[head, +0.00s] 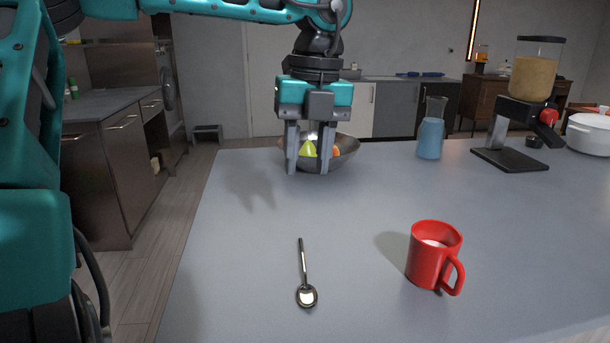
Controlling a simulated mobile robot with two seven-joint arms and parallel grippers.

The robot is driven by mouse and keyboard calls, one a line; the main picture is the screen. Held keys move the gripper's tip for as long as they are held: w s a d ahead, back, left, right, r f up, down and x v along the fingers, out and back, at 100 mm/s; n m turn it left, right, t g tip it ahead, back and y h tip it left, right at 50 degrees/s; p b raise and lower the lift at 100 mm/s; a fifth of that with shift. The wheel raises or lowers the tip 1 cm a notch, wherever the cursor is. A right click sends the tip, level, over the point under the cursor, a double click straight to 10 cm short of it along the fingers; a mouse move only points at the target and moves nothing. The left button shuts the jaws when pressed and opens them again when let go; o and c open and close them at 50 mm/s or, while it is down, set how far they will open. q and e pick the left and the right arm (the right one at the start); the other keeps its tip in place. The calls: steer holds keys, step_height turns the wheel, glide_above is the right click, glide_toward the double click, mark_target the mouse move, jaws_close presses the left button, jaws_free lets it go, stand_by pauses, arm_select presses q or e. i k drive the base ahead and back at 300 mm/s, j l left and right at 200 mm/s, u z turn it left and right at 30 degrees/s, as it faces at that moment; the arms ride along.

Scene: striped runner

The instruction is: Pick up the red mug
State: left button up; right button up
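The red mug (425,262) stands upright on the grey table (250,225) at the front right. Its handle faces the lower right, and something white shows inside it. My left gripper (307,172) points down over the far left part of the table, well behind and to the left of the mug. Its two fingers are apart with nothing held between them. Behind the fingers is a metal bowl (347,146) with a yellow-green fruit and an orange one, partly hidden by the gripper. My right gripper does not show.
A spoon (304,275) lies left of the mug. A blue carafe (430,138), a dispenser (515,143) on a black base and a white pot (588,135) stand along the back right. The table between mug and bowl is clear.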

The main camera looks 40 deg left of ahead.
mark_target(438, 262)
steer(key=k+j, duration=0.8)
steer(key=j, duration=0.15)
